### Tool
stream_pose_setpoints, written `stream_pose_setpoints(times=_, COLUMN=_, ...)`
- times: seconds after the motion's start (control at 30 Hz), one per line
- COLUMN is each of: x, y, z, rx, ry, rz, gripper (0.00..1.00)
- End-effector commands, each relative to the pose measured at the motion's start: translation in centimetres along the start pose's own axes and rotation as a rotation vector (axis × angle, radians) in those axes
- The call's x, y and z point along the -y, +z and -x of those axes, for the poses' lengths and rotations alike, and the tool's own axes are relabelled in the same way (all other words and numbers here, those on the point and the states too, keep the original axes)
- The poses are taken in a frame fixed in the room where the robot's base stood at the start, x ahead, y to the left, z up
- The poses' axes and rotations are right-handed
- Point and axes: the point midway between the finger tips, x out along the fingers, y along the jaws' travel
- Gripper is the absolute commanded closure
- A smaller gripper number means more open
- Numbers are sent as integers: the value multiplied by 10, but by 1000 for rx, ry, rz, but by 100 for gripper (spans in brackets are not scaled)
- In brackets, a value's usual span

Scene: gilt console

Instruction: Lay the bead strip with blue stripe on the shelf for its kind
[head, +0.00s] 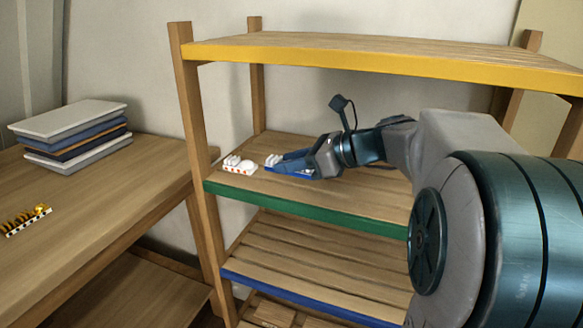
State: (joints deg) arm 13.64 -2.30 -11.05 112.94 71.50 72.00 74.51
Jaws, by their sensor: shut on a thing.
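My gripper (287,163) reaches in over the green-edged shelf (300,209) of the wooden rack. It is shut on the bead strip with blue stripe (272,160). White beads show at the strip's left end, and blue shows along its lower edge; the fingers hide much of the rest. The strip is at or just above the boards; I cannot tell if it touches them. Another strip with white beads and a little red (239,166) lies on the same shelf just left of it. The blue-edged shelf (310,303) is one level below and looks bare where visible.
A yellow-edged shelf (390,60) is above my gripper. A rack post (196,130) stands to the left. On the table (110,185) at left are a strip with orange and dark beads (27,221) and a stack of books (75,133). My arm hides the rack's right side.

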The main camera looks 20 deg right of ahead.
Motion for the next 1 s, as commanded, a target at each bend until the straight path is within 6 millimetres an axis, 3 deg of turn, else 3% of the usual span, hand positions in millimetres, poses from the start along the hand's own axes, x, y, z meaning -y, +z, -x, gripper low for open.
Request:
stream_pose_setpoints(times=0.63, x=0, y=-10, z=-5, rx=0, ry=1, rz=1, gripper=97)
stream_pose_setpoints(times=0.67, x=0, y=-10, z=-5, rx=0, ry=1, rz=1, gripper=67)
stream_pose_setpoints(times=0.73, x=0, y=-10, z=-5, rx=0, ry=1, rz=1, gripper=48)
stream_pose_setpoints(times=1.0, x=0, y=-9, z=-5, rx=0, ry=1, rz=1, gripper=48)
